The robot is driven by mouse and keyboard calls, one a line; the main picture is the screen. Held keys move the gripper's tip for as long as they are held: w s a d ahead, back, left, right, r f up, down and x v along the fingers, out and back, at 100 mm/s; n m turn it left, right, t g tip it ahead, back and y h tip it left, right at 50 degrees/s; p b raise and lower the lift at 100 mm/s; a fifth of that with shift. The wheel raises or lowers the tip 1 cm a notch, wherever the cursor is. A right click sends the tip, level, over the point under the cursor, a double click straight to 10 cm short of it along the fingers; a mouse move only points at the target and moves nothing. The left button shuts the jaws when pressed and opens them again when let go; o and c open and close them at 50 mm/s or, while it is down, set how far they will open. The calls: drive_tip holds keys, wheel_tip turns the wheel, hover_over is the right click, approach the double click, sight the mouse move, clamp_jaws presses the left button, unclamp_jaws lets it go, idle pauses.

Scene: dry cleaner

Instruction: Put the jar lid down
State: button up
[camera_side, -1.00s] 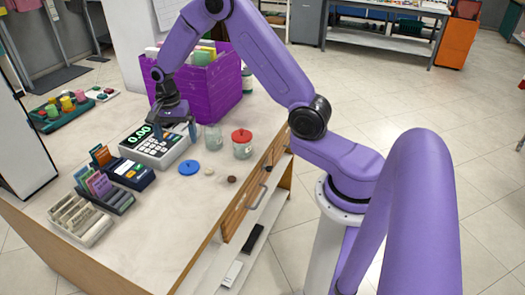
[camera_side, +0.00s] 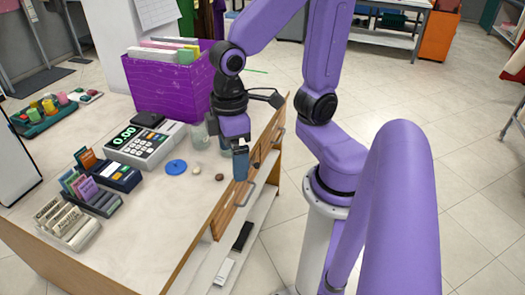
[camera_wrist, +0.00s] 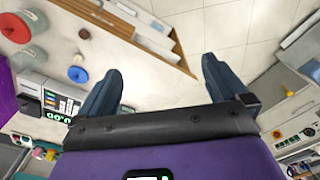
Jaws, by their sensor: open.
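A blue jar lid (camera_side: 176,167) lies flat on the counter, with nothing holding it. It also shows in the wrist view (camera_wrist: 77,74). An uncovered glass jar (camera_side: 199,137) stands behind it and shows in the wrist view (camera_wrist: 30,56). A second jar wears a red lid (camera_wrist: 15,27); in the side view my gripper mostly hides it. My gripper (camera_side: 240,165) is apart from the blue lid, to its right, near the counter's front edge. In the wrist view its two fingers (camera_wrist: 160,82) are spread, with nothing between them.
A cash register (camera_side: 145,143) and purple box (camera_side: 170,82) stand behind; card holders (camera_side: 108,172) stand left. Wooden drawers (camera_side: 247,199) run along the counter's edge.

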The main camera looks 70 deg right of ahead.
drive_tip(key=s+d+n, duration=0.2)
drive_tip(key=s+n, duration=0.2)
drive_tip(key=s, duration=0.2)
